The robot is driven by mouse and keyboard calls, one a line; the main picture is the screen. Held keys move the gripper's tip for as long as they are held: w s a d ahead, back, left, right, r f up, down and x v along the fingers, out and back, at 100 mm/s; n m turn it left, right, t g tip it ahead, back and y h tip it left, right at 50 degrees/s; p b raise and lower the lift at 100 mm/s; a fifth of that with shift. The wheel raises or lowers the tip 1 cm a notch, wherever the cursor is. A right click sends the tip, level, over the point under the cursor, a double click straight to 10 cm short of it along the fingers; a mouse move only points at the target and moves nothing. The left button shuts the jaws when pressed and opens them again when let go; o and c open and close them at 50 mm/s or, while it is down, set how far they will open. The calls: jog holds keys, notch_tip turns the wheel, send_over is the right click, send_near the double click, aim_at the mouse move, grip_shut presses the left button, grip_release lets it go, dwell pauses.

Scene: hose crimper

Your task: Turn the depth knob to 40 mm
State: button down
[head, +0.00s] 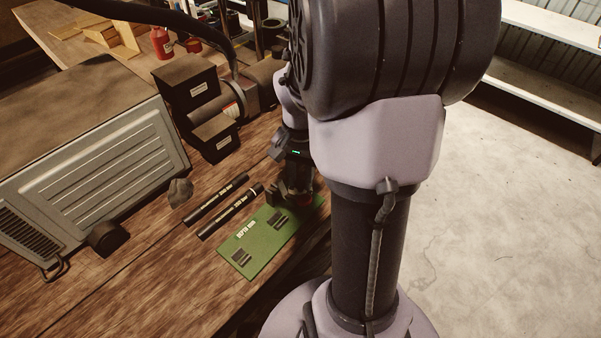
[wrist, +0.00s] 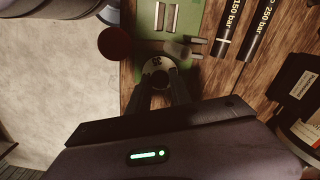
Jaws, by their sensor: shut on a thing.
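The green panel (head: 253,250) marked "DEPTH mm" lies on the wooden bench in the head view. Its edge also shows in the wrist view (wrist: 197,22). My gripper (head: 296,190) is at the panel's far right end and hides much of it. In the wrist view my gripper (wrist: 160,84) has its two dark fingers on either side of a round dark knob (wrist: 157,66) and is shut on it. The knob has a pale ring with small figures, too small to read surely. A grey peg-like part (wrist: 178,50) stands just beyond the knob.
A dark red round part (wrist: 115,43) is close left of the knob. Two black bars (head: 222,197) marked in bar lie beside the panel. Black boxes (head: 188,82) and a grey machine housing (head: 95,175) stand on the bench. Open floor (head: 500,220) lies right.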

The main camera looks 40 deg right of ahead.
aim_at(300, 182)
jog(key=n+p, duration=0.3)
jog(key=n, duration=0.4)
jog(key=shift+r, duration=0.1)
jog(key=n+p, duration=0.2)
jog(key=n, duration=0.4)
jog(key=shift+n+p, duration=0.4)
jog(key=c, duration=1.5)
grip_release()
jog(key=shift+o, duration=0.2)
notch_tip(300, 182, up, 17)
jog(key=p, duration=0.5)
jog(key=shift+p, duration=0.3)
jog(key=shift+r, duration=0.1)
